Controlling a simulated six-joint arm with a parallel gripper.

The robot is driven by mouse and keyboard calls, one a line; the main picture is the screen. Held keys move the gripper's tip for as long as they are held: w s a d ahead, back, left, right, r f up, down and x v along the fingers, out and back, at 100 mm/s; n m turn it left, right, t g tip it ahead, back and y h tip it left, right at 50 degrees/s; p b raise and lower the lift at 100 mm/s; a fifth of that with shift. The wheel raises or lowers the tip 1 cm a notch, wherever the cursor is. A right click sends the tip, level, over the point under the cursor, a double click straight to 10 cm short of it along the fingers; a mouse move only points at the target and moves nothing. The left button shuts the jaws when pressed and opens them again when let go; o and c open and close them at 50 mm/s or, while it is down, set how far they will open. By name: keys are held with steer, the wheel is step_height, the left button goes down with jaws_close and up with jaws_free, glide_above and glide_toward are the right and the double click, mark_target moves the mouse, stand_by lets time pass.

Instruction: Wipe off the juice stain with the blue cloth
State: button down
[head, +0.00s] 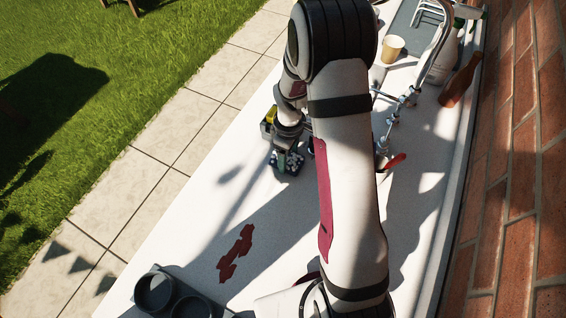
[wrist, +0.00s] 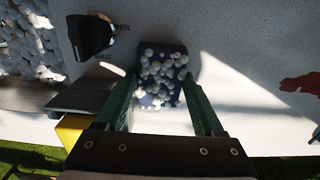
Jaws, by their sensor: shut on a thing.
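The blue cloth (wrist: 175,49) is a small dark blue piece dotted with white foam-like blobs. In the wrist view it lies between the green fingers of my gripper (wrist: 160,86), which is shut on it. In the head view the cloth (head: 292,166) shows as a dark, white-speckled patch under my gripper (head: 287,153), at or just above the white table (head: 225,205). The juice stain (head: 235,252) is a dark red, irregular patch nearer the front, apart from the cloth. Its edge also shows at the right of the wrist view (wrist: 300,84).
Grey round holders (head: 155,290) stand at the lower left. A beige cup (head: 392,48), brown bottle (head: 460,82) and red-handled item (head: 392,161) are beyond my arm. White foam (wrist: 30,40) and a black knob (wrist: 90,36) are left in the wrist view. Table between cloth and stain is bare.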

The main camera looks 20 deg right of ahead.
mark_target(287, 182)
steer(key=shift+s+d, duration=0.6)
steer(key=shift+d, duration=0.1)
steer(key=shift+s, duration=0.35)
steer(key=s+a, duration=0.5)
steer(key=shift+s+a, duration=0.15)
steer(key=shift+a, duration=0.05)
steer(key=shift+s+d, duration=0.25)
steer(key=shift+s, duration=0.05)
steer(key=shift+s+d, duration=0.55)
steer(key=shift+d, duration=0.05)
steer(key=w+d, duration=0.3)
steer(key=w, duration=0.1)
steer(key=shift+d, duration=0.3)
steer(key=shift+w+d, duration=0.8)
steer(key=shift+d, duration=0.05)
steer(key=shift+w, duration=0.3)
steer(key=shift+w+a, duration=0.6)
steer(key=shift+a, duration=0.1)
steer(key=s+a, duration=0.3)
steer(key=shift+s+a, duration=0.3)
steer(key=shift+s+a+r, duration=0.1)
steer(key=shift+s+a, duration=0.95)
steer(key=shift+s, duration=0.05)
step_height(287, 182, up, 8)
